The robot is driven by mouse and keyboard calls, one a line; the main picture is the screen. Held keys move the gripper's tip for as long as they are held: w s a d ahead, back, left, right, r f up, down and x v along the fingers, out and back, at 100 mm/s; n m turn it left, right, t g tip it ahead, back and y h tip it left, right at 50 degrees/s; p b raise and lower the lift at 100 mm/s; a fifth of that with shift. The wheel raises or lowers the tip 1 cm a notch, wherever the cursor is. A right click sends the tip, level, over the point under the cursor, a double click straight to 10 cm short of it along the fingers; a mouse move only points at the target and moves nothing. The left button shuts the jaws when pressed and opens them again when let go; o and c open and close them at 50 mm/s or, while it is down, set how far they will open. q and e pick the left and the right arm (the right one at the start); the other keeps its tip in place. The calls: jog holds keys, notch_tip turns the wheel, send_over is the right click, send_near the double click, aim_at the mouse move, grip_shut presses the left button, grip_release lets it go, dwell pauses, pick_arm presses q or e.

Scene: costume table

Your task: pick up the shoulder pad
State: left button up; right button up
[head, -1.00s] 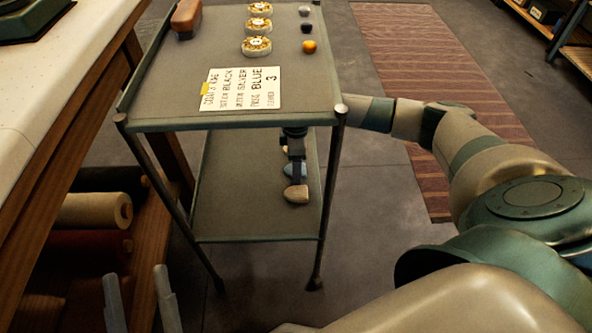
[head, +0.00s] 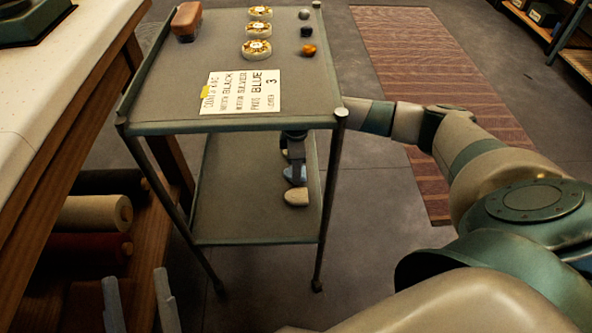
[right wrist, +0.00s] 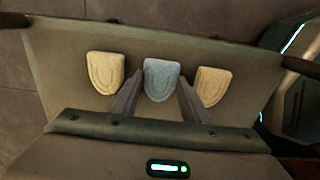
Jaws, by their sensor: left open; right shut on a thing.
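The blue shoulder pad (head: 295,175) is on the cart's lower shelf, partly hidden by my right gripper (head: 294,158) in the head view. In the right wrist view the blue pad (right wrist: 161,80) sits between the two fingers of my right gripper (right wrist: 160,92), which is shut on it. I cannot tell whether the pad is clear of the shelf. A cream pad (right wrist: 105,72) lies to its left and another cream pad (right wrist: 212,85) to its right. One cream pad also shows in the head view (head: 297,197). My left gripper (head: 139,298) is open and empty at the bottom left.
The cart's top shelf (head: 160,95) overhangs the lower shelf (head: 240,215). A worktable (head: 70,90) with fabric rolls (head: 90,213) below stands left.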

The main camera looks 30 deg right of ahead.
jog(key=shift+r, duration=0.1)
jog(key=shift+r+p, duration=0.3)
jog(key=shift+r, duration=0.35)
notch_tip(320, 180, up, 2)
jog(key=shift+r+p, duration=0.15)
jog(key=shift+p, duration=0.3)
pick_arm(q)
jog(key=w+f+g+y+p, duration=0.2)
jog(key=w+f+g, duration=0.2)
jog(key=f+g, duration=0.3)
notch_tip(320, 180, down, 4)
jog(key=shift+a+f+y, duration=0.2)
jog(key=shift+a+y, duration=0.1)
jog(key=shift+a, duration=0.15)
pick_arm(e)
jog(key=s+d, duration=0.9)
jog(key=d, duration=0.6)
jog(key=shift+s+d, duration=0.15)
jog(key=shift+s, duration=0.05)
jog(key=o, duration=0.4)
jog(key=shift+c, duration=0.2)
jog(key=c, duration=0.3)
